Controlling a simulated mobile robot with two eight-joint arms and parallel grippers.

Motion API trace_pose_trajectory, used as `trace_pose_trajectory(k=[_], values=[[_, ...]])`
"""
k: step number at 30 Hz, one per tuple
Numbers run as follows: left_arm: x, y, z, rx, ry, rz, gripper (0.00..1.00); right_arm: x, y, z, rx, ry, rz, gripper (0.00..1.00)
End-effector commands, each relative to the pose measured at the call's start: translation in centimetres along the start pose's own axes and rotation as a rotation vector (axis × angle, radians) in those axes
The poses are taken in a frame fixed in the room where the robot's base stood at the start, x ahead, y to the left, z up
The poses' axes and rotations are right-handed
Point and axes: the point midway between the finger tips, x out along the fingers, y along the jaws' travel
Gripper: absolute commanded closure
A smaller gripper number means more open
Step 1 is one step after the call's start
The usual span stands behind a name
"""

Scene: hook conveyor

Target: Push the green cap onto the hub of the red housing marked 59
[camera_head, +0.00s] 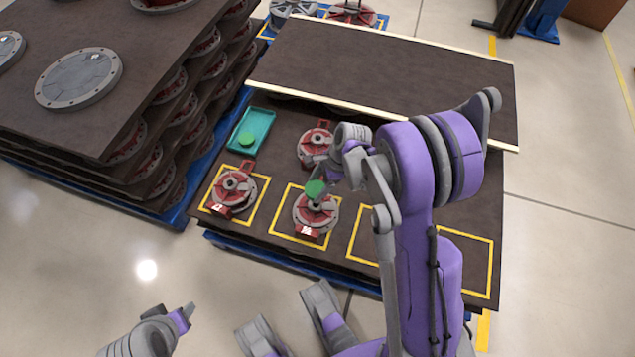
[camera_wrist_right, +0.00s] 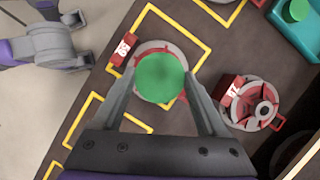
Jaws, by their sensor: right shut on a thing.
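My right gripper (camera_head: 322,183) is shut on a green cap (camera_head: 315,189) above a red housing (camera_head: 320,219) in a yellow-outlined square at the front of the table. In the right wrist view the cap (camera_wrist_right: 161,78) covers the middle of that housing (camera_wrist_right: 158,46) and hides its hub. Whether cap and hub touch cannot be told. The housing's label (camera_wrist_right: 123,49) is too small to read surely. My left gripper (camera_head: 184,316) is low at the left, away from the table and apart from the parts; its jaw opening is unclear.
Another red housing (camera_head: 231,189) sits to the left, and a third (camera_head: 315,144) sits behind. A teal tray (camera_head: 262,124) holds another green cap (camera_head: 246,139). A raised dark board (camera_head: 395,75) spans the back. Stacked dark layers (camera_head: 120,112) stand at the left.

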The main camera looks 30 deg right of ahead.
Motion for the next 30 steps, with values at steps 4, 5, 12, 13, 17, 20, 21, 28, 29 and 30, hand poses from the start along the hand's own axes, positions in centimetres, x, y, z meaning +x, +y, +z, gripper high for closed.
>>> trace_pose_trajectory(k=[4, 5, 12, 13, 17, 20, 21, 28, 29, 30], values=[[0.7, 0.0, 0.2, 0.000, -0.002, 0.000, 0.50, 0.9, 0.0, -0.4, 0.001, 0.000, 0.000, 0.76], [0.8, 0.0, 0.2, 0.000, -0.003, 0.000, 0.50, 1.1, 0.0, -0.5, 0.001, 0.000, 0.000, 0.76], [2.0, 0.0, 0.6, 0.000, -0.007, 0.000, 0.50, 2.7, -0.1, -1.1, 0.001, 0.000, 0.000, 0.76], [2.1, 0.0, 0.6, 0.000, -0.007, 0.000, 0.50, 2.9, -0.1, -1.2, 0.001, 0.000, 0.000, 0.76], [2.7, 0.0, 0.7, 0.000, -0.009, 0.000, 0.50, 3.7, 0.0, -1.6, 0.001, 0.000, 0.000, 0.76], [3.2, 0.0, 0.9, 0.000, -0.010, 0.000, 0.50, 4.3, 0.0, -1.8, 0.001, 0.000, 0.000, 0.76], [3.4, 0.0, 0.9, 0.000, -0.010, 0.000, 0.50, 4.6, 0.0, -1.9, 0.001, 0.000, 0.000, 0.76], [4.5, 0.0, 1.1, 0.000, -0.013, 0.000, 0.50, 6.1, -0.1, -2.5, 0.001, 0.000, 0.000, 0.76], [4.6, 0.0, 1.2, 0.000, -0.013, 0.000, 0.50, 6.2, -0.1, -2.6, 0.001, 0.000, 0.000, 0.76], [4.8, 0.0, 1.2, 0.000, -0.013, 0.000, 0.50, 6.5, -0.1, -2.7, 0.001, 0.000, 0.000, 0.76]])
